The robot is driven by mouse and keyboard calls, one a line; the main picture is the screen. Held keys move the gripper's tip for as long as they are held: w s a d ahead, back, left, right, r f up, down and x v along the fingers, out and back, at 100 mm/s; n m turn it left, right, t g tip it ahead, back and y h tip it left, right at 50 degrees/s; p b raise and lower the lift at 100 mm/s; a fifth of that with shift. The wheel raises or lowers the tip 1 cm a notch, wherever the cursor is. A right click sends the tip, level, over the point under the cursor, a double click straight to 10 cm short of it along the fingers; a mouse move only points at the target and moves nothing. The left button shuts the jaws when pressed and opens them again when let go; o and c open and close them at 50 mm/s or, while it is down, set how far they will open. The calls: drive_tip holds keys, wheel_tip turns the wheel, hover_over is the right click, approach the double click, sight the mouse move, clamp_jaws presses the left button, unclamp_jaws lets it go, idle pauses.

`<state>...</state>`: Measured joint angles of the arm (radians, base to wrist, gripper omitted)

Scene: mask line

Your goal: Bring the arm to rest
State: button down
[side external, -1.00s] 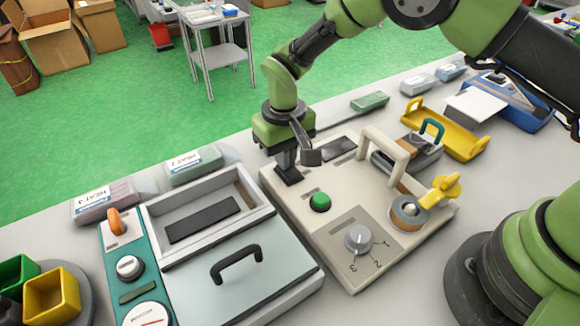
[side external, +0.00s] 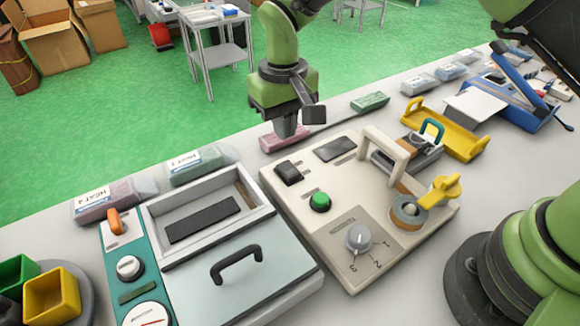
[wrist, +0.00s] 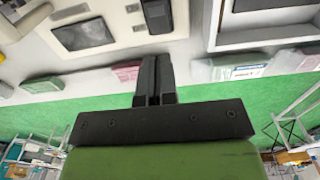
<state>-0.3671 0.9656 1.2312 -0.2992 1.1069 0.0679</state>
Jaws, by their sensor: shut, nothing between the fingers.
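My gripper (side external: 287,137) is shut and empty, raised above the back edge of the beige control panel (side external: 337,262) in the side external view. In the wrist view my gripper (wrist: 155,62) points toward the panel, its fingers together. A black rocker switch (side external: 288,172) on the panel is now in plain view below and in front of the fingers. It also shows in the wrist view (wrist: 157,15), just beyond the fingertips. The green button (side external: 320,201) and the grey dial (side external: 358,239) stand on the same panel, clear of my gripper.
A pink block (side external: 272,143) lies behind the panel, close beneath my gripper. A teal machine with a black-handled lid (side external: 225,290) stands at left. A yellow tray (side external: 455,140) and a blue device (side external: 520,115) are at back right. The air around my gripper looks free.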

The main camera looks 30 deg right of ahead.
drive_tip(key=shift+r, duration=0.1)
drive_tip(key=s+d+r+m+t+y, duration=0.15)
drive_tip(key=s+d+r, duration=0.25)
drive_tip(key=r, duration=0.5)
drive_tip(key=s+d+r+m+t, duration=0.15)
drive_tip(key=s+d+r, duration=0.3)
drive_tip(key=r, duration=0.45)
drive_tip(key=s+d+r+t, duration=0.1)
drive_tip(key=s+t, duration=0.1)
drive_tip(key=s, duration=0.5)
drive_tip(key=s+d+m+t, duration=0.1)
drive_tip(key=s+d+t, duration=0.1)
drive_tip(key=s, duration=0.6)
drive_tip(key=shift+d+r, duration=0.15)
drive_tip(key=shift+r, duration=0.2)
drive_tip(key=shift+w+y, duration=0.1)
drive_tip(key=shift+y, duration=0.15)
